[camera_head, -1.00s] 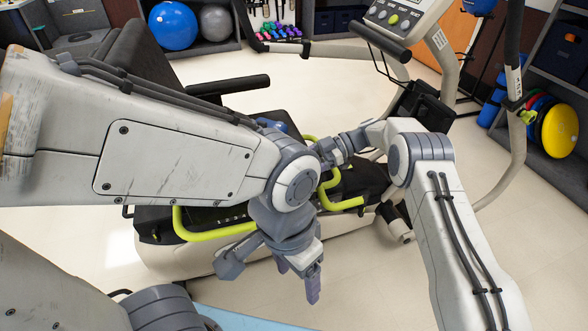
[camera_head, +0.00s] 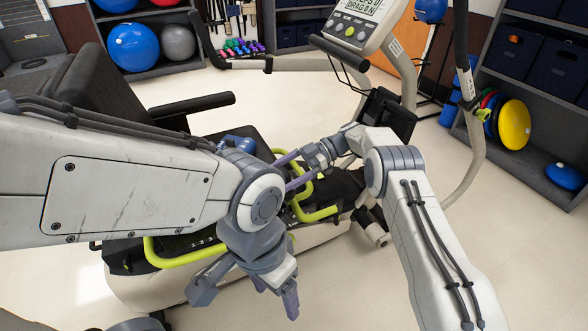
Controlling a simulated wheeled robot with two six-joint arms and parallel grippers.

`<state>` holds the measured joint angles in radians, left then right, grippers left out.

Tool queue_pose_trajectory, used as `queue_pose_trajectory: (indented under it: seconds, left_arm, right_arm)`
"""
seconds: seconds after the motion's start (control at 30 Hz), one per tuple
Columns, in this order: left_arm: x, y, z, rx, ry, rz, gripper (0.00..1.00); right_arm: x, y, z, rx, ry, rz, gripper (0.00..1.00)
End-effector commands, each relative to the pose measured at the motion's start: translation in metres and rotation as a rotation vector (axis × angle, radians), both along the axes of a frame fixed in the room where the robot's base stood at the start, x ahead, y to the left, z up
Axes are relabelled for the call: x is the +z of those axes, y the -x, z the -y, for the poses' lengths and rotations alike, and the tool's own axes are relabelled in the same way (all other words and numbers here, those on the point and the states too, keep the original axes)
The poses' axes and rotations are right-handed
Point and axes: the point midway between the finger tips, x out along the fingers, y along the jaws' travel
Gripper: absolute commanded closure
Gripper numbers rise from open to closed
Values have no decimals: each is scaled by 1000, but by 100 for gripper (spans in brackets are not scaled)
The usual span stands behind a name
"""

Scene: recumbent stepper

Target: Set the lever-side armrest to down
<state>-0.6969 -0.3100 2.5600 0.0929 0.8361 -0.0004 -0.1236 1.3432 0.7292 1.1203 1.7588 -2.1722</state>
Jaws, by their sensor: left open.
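The recumbent stepper has a black seat (camera_head: 95,88). One black padded armrest (camera_head: 190,105) lies about level on the seat's far side. I cannot tell whether it is the lever-side one, and my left arm hides much of the near side. A yellow-green bar (camera_head: 185,252) shows below my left arm, and another (camera_head: 322,214) is beyond it. My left gripper (camera_head: 276,288) is open and empty, pointing down on the near side of the stepper. My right gripper (camera_head: 290,170) has its purple fingers apart, pointing left over the middle of the stepper, partly behind my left wrist.
The stepper's console (camera_head: 357,22) and its handlebars stand at the upper right. Shelves with exercise balls (camera_head: 134,47) are at the back left. A shelf with coloured discs (camera_head: 513,125) is at the right. The pale floor (camera_head: 530,270) is clear at the lower right.

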Motion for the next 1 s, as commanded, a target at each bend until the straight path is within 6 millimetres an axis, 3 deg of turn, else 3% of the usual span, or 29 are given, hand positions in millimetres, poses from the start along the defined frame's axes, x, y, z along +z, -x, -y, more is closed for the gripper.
queue_pose_trajectory:
  seconds: [0.17, 0.3, 1.0]
  left_arm:
    - [-3, 0, 0, 0, 0, 0, 28]
    - [-14, 0, 0, 0, 0, 0, 28]
    - [-23, 0, 0, 0, 0, 0, 28]
  right_arm:
    - [7, -16, 29, -3, 0, 1, 0]
    - [7, -22, 37, -4, -1, 0, 0]
    - [16, -27, 50, -1, 1, -2, 0]
